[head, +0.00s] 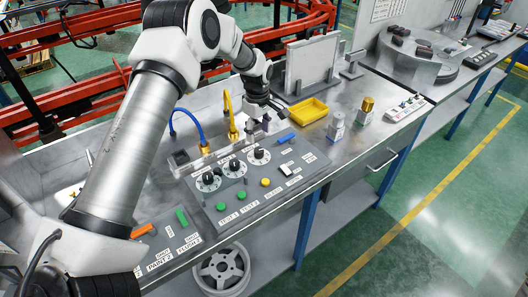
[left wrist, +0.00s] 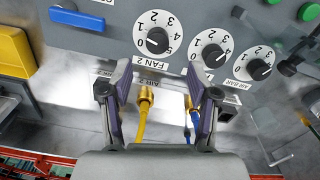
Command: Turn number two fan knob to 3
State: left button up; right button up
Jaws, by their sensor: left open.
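The fan 2 knob (head: 259,154) is the right one of three black knobs on the grey control panel (head: 245,200) in the head view. My left gripper (head: 266,113) is open and empty, behind the panel in the head view. In the left wrist view its fingertips (left wrist: 158,72) are spread apart, short of the knob. My right gripper is not in view.
Two more knobs (head: 234,166) (head: 208,179) sit beside it. A yellow hose (head: 230,115) and blue hose (head: 188,122) rise behind the panel. A blue handle (head: 286,138), green and yellow buttons, a yellow tray (head: 307,112) and metal blocks stand nearby.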

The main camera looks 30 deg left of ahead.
aim_at(259, 150)
pick_arm(q)
jog(key=shift+w+f, duration=0.15)
jog(key=shift+f, duration=0.3)
notch_tip(259, 150, down, 7)
jog(key=shift+r+p, duration=0.15)
jog(key=shift+p, duration=1.05)
jog(key=shift+w+f, duration=0.1)
jog(key=shift+f, duration=0.3)
grip_shut()
